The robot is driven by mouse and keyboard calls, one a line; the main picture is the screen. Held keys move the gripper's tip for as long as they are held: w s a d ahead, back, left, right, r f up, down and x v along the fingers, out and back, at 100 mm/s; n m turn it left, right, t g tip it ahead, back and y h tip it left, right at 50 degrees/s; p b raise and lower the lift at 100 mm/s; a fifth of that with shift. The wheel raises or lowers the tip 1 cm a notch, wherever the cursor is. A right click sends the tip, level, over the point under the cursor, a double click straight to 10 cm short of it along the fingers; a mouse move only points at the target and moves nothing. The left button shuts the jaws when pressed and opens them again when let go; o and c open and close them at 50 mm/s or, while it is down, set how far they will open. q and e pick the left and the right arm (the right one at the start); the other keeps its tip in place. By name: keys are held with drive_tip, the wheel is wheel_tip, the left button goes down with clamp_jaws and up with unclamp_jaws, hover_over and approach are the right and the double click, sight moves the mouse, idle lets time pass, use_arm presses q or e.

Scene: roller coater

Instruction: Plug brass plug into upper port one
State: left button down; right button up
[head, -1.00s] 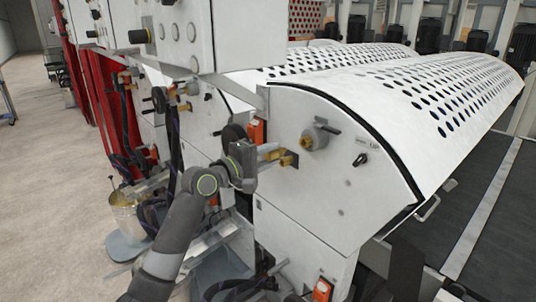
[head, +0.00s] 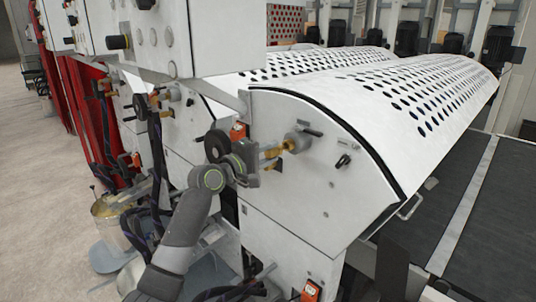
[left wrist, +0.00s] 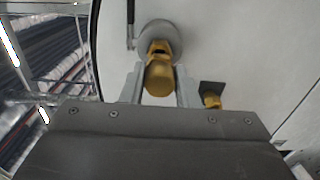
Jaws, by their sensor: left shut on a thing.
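The brass plug (left wrist: 159,79) is held between the two grey fingers of my left gripper (left wrist: 160,88). In the head view, my left gripper (head: 271,157) is at the white side panel with the plug (head: 275,152) pointing at the upper port (head: 298,140), a grey round collar with a small lever. In the left wrist view, the plug lines up with brass in the middle of the collar (left wrist: 160,36). They look touching or nearly so; I cannot tell how deep the plug sits. A lower brass fitting (left wrist: 212,101) is beside the right finger. My right gripper is out of view.
A black knob (head: 343,161) is on the panel to the right of the port. An orange switch box (head: 238,131) and a dark handwheel (head: 216,146) are close behind my gripper. A perforated white cover (head: 400,85) curves away above. Hoses and a bucket (head: 112,206) are at left.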

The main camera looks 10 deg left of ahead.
use_arm(q)
drive_tip(key=shift+r+p, duration=0.1)
drive_tip(key=shift+p, duration=0.7)
idle(1.2)
drive_tip(key=shift+b+x, duration=0.3)
drive_tip(key=shift+x, duration=1)
drive_tip(key=c, duration=1)
unclamp_jaws()
drive_tip(key=shift+c, duration=0.2)
drive_tip(key=shift+s+a, duration=0.3)
drive_tip(key=shift+s, duration=0.15)
drive_tip(key=b+v, duration=0.5)
drive_tip(key=v, duration=1.1)
